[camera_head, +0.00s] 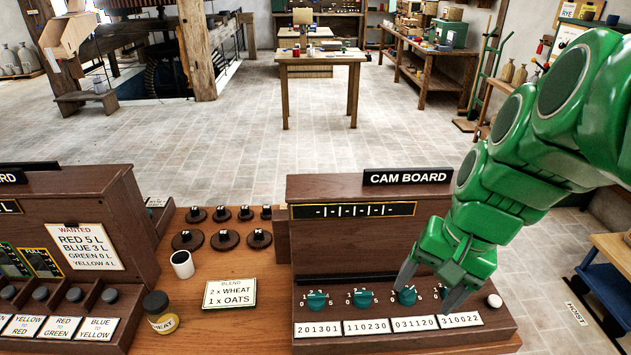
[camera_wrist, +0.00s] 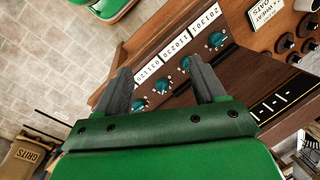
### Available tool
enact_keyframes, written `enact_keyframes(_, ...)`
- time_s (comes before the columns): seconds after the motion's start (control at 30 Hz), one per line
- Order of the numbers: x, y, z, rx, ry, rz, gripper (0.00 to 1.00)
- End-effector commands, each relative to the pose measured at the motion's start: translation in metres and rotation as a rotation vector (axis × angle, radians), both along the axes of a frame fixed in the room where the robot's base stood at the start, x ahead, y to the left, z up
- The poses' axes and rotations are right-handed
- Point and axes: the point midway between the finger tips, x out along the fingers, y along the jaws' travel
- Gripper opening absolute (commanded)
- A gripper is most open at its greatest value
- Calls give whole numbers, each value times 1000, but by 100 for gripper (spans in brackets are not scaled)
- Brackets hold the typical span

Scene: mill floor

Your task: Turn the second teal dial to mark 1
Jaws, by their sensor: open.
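The cam board is a brown wooden console (camera_head: 330,260) with a row of teal dials above white number cards. The second teal dial from the left (camera_head: 362,298) sits above the card 110230 (camera_head: 366,327); its pointer setting is too small to read. It also shows in the wrist view (camera_wrist: 186,63), close to the right finger. My gripper (camera_head: 427,289) is open and empty, its fingers around the third dial (camera_head: 407,295) and the fourth, as seen in the head view. The fourth dial is largely hidden there, but shows in the wrist view (camera_wrist: 138,104). Contact cannot be told.
The first dial (camera_head: 317,301) is at the left, and a white knob (camera_head: 494,301) at the right end. Left of the board are a blend card (camera_head: 230,294), a white cup (camera_head: 182,264), a wheat jar (camera_head: 160,312) and several black knobbed discs. Another wooden console (camera_head: 100,230) stands further left.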

Motion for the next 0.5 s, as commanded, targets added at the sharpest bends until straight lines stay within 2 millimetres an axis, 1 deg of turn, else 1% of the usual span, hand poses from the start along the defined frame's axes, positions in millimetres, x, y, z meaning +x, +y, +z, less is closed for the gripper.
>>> enact_keyframes(0.03, 6, -8, 3, 8, -6, -41, 70)
enact_keyframes(0.1, 13, -14, 8, 23, -18, -84, 70)
enact_keyframes(0.5, 37, -43, 27, 72, -67, -232, 70)
